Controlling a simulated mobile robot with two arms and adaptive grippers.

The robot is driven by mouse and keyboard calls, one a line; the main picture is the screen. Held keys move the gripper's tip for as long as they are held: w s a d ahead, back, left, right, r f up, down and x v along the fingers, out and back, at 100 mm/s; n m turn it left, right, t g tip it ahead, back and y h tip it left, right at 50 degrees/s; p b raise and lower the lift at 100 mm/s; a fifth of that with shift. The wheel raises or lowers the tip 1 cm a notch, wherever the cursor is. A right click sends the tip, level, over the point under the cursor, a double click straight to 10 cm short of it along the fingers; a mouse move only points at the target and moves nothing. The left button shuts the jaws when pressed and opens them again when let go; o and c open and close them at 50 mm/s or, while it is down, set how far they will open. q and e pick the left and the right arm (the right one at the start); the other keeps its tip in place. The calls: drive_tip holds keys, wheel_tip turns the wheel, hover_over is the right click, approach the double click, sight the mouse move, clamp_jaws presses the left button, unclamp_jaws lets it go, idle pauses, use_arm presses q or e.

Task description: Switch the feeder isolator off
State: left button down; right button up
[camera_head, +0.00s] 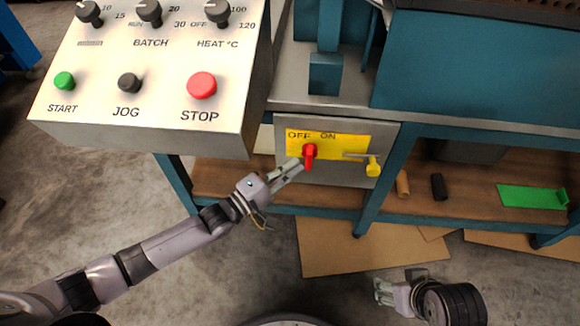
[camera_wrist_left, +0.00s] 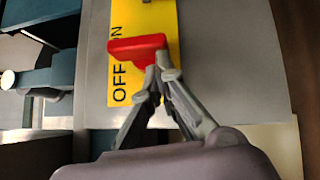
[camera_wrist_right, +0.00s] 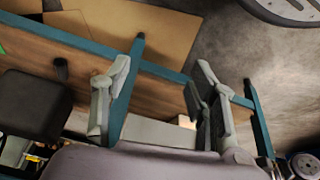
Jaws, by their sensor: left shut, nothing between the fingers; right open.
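The red isolator handle (camera_head: 309,152) sits on a yellow plate (camera_head: 354,142) marked OFF and ON, on a grey box (camera_head: 345,178) under the machine bench. It lies below and between the two words, its grip pointing down in the head view. My left gripper (camera_head: 299,164) is shut and empty, its tips right at the handle's left side. In the left wrist view the closed fingertips (camera_wrist_left: 160,76) are just by the red handle (camera_wrist_left: 137,48); I cannot tell whether they touch. My right gripper (camera_head: 379,291) is open and empty, low over the floor, away from the box.
A control panel (camera_head: 228,125) with START, JOG and STOP buttons overhangs at upper left. A wooden shelf (camera_head: 415,205) holds a green plate (camera_head: 532,197). Cardboard (camera_head: 335,248) lies on the floor.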

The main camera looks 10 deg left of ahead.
use_arm(q)
drive_tip(key=shift+d+f+n+t+h+b, duration=0.25)
drive_tip(key=shift+n+t+b, duration=0.4)
drive_tip(key=shift+b, duration=0.7)
use_arm(e)
drive_tip(key=w+a+r+t+y, duration=0.1)
drive_tip(key=w+a+r+t, duration=0.1)
drive_tip(key=w, duration=0.4)
drive_tip(key=w+a+r+t+y, duration=0.1)
drive_tip(key=w+a+r+t, duration=0.1)
drive_tip(key=w+r+t, duration=0.2)
drive_tip(key=shift+w+r+t, duration=0.35)
drive_tip(key=shift+w+t, duration=0.35)
drive_tip(key=shift+w, duration=0.35)
use_arm(q)
drive_tip(key=shift+f, duration=0.1)
use_arm(e)
drive_tip(key=shift+w+a+r, duration=0.1)
drive_tip(key=shift+a, duration=0.05)
